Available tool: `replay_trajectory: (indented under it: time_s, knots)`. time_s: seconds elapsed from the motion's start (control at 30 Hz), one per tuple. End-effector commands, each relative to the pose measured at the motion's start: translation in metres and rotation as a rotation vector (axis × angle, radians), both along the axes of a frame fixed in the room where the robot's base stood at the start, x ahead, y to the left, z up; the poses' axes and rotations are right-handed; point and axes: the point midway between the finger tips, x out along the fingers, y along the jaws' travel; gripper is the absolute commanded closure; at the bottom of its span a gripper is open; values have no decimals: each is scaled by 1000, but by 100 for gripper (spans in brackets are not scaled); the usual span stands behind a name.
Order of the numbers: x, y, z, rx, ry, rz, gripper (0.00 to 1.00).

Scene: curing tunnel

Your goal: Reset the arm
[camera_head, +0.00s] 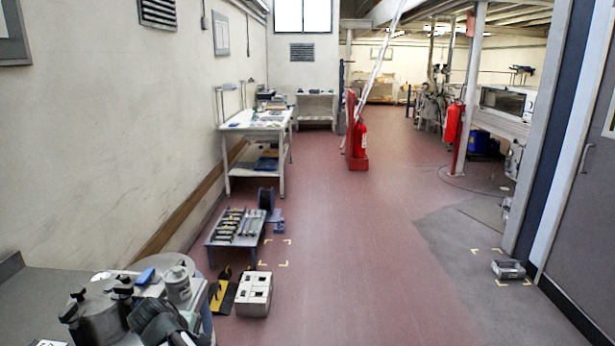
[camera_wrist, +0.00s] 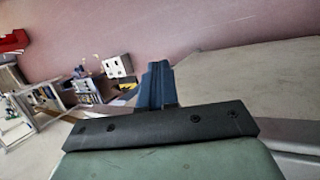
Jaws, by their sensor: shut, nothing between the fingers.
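My gripper (camera_wrist: 156,84) shows in the wrist view as a dark bar with two blue-grey fingers. The fingers are together, with nothing between them. They point over a grey surface and the reddish floor, apart from any object. I cannot make out my gripper in the head view.
In the head view, a metal pot (camera_head: 100,306) with black clamps and a white tub (camera_head: 177,284) crowd the lower left. A white box (camera_head: 254,295) and a low tool table (camera_head: 213,242) stand beyond. Red extinguishers (camera_head: 359,140) stand further back. The central floor is clear.

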Motion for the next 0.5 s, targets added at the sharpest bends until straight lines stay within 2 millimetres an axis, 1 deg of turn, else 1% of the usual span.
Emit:
replay_trajectory:
  time_s: [0.03,0.23,0.33,0.47,0.5]
  knots:
    - [8,-23,-13,14,12,-45,100]
    - [31,-95,-55,91,51,-219,100]
    - [38,-131,-75,129,67,-308,100]
    - [43,-177,-99,181,87,-428,100]
    - [44,-191,-107,196,94,-466,100]
